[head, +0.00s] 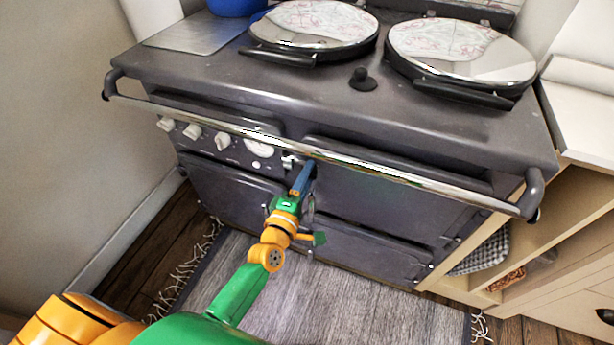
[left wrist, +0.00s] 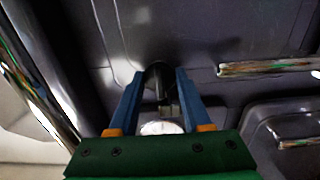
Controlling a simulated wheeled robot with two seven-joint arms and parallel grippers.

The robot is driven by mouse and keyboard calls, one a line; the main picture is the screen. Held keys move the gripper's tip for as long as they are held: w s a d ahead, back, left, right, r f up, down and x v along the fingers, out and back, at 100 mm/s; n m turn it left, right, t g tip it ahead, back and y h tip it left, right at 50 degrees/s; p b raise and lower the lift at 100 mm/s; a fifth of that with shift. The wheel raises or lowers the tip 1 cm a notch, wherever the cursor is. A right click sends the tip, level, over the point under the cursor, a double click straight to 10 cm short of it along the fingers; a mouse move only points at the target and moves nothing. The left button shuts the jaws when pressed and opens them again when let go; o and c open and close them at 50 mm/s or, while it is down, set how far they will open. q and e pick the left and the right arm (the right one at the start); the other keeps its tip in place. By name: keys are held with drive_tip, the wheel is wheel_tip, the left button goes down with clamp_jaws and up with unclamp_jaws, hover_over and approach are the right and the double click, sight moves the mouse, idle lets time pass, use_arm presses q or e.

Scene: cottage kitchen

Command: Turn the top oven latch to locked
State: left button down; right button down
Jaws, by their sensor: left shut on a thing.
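The grey range cooker (head: 190,72) fills the middle of the head view. The top oven door (head: 375,200) is closed, to the right of the dial panel. My left gripper (head: 307,168) reaches in under the chrome rail to the left edge of this door. In the left wrist view its blue fingers (left wrist: 159,76) stand on either side of a dark latch (left wrist: 158,80), shut on it. In the head view the gripper hides the latch, and I cannot read its turn angle. My right gripper is not in view.
A chrome rail (head: 230,130) runs across the cooker front, just above my left gripper. Several white knobs (head: 193,132) and a round gauge (head: 259,147) sit to the left. Two round hob lids (head: 460,48) are down. A wooden shelf unit (head: 570,220) stands at the right.

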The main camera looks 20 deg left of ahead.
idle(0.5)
use_arm(q)
drive_tip(key=shift+c, duration=1.7)
unclamp_jaws()
drive_tip(key=s, duration=0.7)
drive_tip(key=shift+s+a+f+p, duration=0.1)
drive_tip(key=shift+p, duration=0.25)
drive_tip(key=s+f+m+g+p, duration=0.9)
drive_tip(key=s+f+m+g, duration=0.3)
drive_tip(key=s+f, duration=0.5)
drive_tip(key=s+a+f+m+g+p, duration=0.1)
drive_tip(key=s+f+m+g, duration=0.1)
drive_tip(key=s, duration=0.6)
drive_tip(key=s+a+f+m+g+p, duration=0.1)
drive_tip(key=s+a+f+m+g, duration=0.1)
drive_tip(key=s+m, duration=0.4)
drive_tip(key=shift+s+f+g+y, duration=0.3)
drive_tip(key=shift+s+f+g, duration=0.2)
drive_tip(key=shift+s+f, duration=0.45)
